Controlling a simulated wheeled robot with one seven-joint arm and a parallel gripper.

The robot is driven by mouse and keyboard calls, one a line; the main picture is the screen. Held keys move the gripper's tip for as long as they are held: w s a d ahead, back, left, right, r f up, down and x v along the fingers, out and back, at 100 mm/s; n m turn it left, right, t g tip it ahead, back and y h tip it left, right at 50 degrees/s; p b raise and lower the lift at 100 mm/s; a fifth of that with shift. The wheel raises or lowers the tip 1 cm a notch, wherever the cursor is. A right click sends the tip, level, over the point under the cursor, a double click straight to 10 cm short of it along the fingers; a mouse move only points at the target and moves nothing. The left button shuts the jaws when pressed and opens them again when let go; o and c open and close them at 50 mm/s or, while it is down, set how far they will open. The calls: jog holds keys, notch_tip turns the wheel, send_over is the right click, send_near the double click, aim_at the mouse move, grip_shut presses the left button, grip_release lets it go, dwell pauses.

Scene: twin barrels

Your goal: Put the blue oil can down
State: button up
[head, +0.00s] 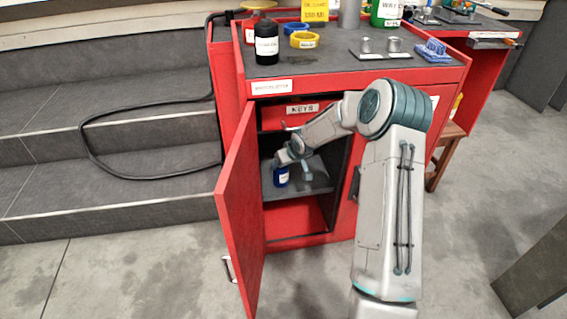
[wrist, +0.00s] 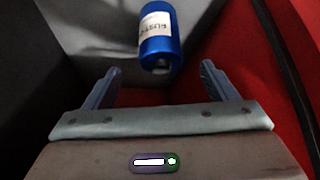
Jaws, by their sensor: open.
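The blue oil can (head: 281,176) stands on the grey shelf (head: 313,190) inside the open red cabinet in the head view. In the wrist view the blue can (wrist: 160,40), with a white label, shows beyond the fingertips. My gripper (wrist: 160,78) is open, and its two fingers are apart with nothing between them. In the head view my gripper (head: 283,160) is inside the cabinet, close to the can and partly over it. The can's upper part is hidden by it there.
The red cabinet door (head: 240,215) stands open at the left of my arm. A drawer labelled KEYS (head: 303,108) is above the opening. The cabinet top holds a black bottle (head: 266,42), tape rolls (head: 304,40) and other items. Grey steps (head: 110,115) lie at left.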

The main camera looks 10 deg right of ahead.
jog(key=s+r+m+g+h, duration=0.1)
jog(key=s+r+g+h, duration=0.1)
jog(key=s+r, duration=0.65)
jog(key=s+r+g+h, duration=0.1)
jog(key=s+r, duration=0.5)
jog(key=s, duration=0.5)
jog(key=s+r+m+g, duration=0.1)
jog(key=s+r, duration=0.1)
jog(key=s, duration=0.8)
jog(key=s+a+r+m+g+y, duration=0.1)
jog(key=s+r, duration=0.1)
jog(key=s, duration=0.9)
jog(key=shift+s+a+r, duration=0.2)
jog(key=shift+a+r, duration=0.1)
